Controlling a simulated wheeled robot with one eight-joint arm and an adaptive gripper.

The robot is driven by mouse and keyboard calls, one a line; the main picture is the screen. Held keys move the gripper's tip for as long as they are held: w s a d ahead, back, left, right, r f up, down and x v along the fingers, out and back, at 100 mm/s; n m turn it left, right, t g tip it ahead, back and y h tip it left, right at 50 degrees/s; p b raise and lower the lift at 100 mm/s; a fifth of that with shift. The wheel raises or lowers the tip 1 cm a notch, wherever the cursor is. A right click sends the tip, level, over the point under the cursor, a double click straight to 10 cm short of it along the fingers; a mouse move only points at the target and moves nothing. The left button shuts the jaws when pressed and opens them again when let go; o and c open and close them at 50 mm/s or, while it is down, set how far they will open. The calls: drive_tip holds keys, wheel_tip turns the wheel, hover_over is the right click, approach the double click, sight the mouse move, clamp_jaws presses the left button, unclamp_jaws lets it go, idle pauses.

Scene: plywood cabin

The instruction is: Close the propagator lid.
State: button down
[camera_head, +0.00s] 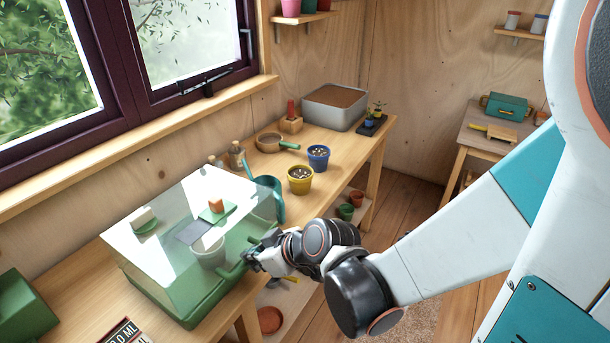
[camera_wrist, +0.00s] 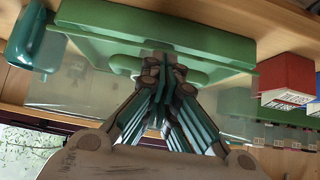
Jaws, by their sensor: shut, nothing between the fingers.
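The propagator has a green base (camera_head: 190,316) and a clear lid (camera_head: 150,245), and stands at the near end of the wooden bench. The lid sits down over the base; I cannot tell whether a small gap remains along its rim. A green handle (camera_head: 232,271) sticks out at the front. My gripper (camera_head: 252,260) is shut and empty at the lid's front right, close against the handle. In the wrist view, the shut fingertips (camera_wrist: 163,68) overlap the green handle (camera_wrist: 125,65), with the green base (camera_wrist: 150,28) beyond; contact is unclear.
A teal watering can (camera_head: 271,198) stands right behind the propagator. Yellow (camera_head: 300,180) and blue (camera_head: 318,158) pots are farther along the bench. A green box (camera_head: 22,308) is at the left. Red and white boxes (camera_wrist: 287,80) show in the wrist view.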

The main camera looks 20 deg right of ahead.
drive_tip(key=shift+s+f, duration=0.15)
drive_tip(key=shift+f, duration=0.2)
idle(0.3)
wheel_tip(320, 180, up, 4)
drive_tip(key=p, duration=0.3)
drive_tip(key=s+d+f, duration=0.1)
drive_tip(key=s+d, duration=0.4)
drive_tip(key=s, duration=0.2)
wheel_tip(320, 180, up, 17)
drive_tip(key=m+g+h+p, duration=0.5)
drive_tip(key=m+g+p, duration=0.2)
drive_tip(key=m+p, duration=0.95)
hover_over(243, 235)
drive_tip(key=s+b, duration=0.2)
drive_tip(key=s, duration=0.3)
drive_tip(key=m, duration=0.2)
drive_tip(key=shift+n, duration=0.25)
drive_tip(key=f+b, duration=0.1)
drive_tip(key=f, duration=0.8)
drive_tip(key=f+b, duration=0.1)
drive_tip(key=f, duration=0.4)
drive_tip(key=shift+w+a+f+b, duration=0.1)
drive_tip(key=shift+w+a+b, duration=0.2)
drive_tip(key=shift+w+b, duration=0.05)
